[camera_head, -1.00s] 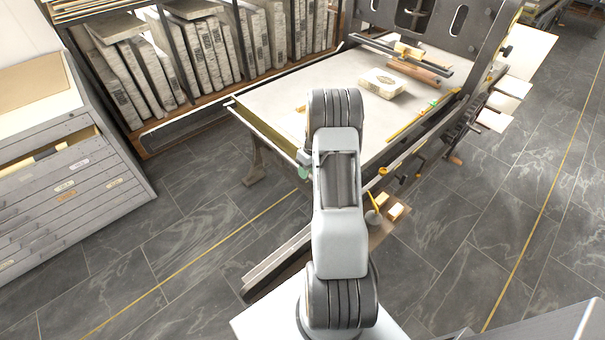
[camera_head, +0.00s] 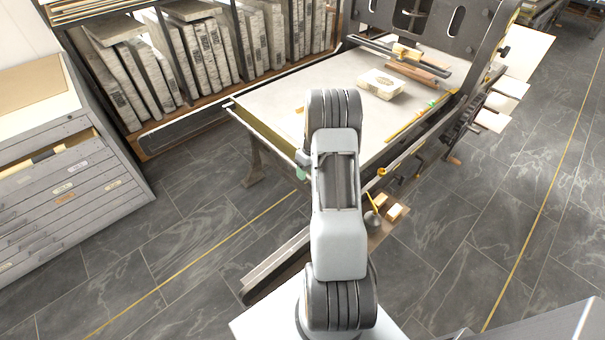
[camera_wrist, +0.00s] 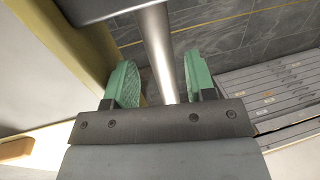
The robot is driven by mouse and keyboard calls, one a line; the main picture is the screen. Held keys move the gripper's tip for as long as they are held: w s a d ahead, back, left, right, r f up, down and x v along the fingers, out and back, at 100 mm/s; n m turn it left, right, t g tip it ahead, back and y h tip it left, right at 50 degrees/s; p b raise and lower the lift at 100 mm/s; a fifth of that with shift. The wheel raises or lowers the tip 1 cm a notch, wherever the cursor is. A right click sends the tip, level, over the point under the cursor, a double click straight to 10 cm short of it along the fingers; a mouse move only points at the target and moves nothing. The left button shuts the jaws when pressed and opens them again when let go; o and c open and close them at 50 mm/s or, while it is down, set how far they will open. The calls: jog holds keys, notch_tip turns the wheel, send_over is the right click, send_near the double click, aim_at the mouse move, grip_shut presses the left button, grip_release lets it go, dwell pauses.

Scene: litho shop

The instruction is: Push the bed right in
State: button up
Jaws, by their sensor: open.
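The press bed (camera_head: 265,92) is a broad pale slab with a dark rim, extending from the dark press frame toward me. A pale stone block (camera_head: 382,84) lies on it. In the wrist view, the bed's pale surface (camera_wrist: 30,75) and a yellowish edge are at left. A round metal bar (camera_wrist: 156,40) passes between the green fingers of my gripper (camera_wrist: 160,82), which is open around it; I see no clear contact. In the head view, my gripper (camera_head: 303,172) shows only partly at the bed's near edge, mostly hidden by my arm.
A grey drawer cabinet (camera_head: 75,190) with one drawer ajar stands at left. A rack of upright stones (camera_head: 205,50) is behind the bed's left side. Tiled floor is free at right.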

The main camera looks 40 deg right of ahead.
notch_tip(320, 180, up, 13)
jog(key=shift+w+d, duration=0.35)
jog(key=shift+d, duration=0.1)
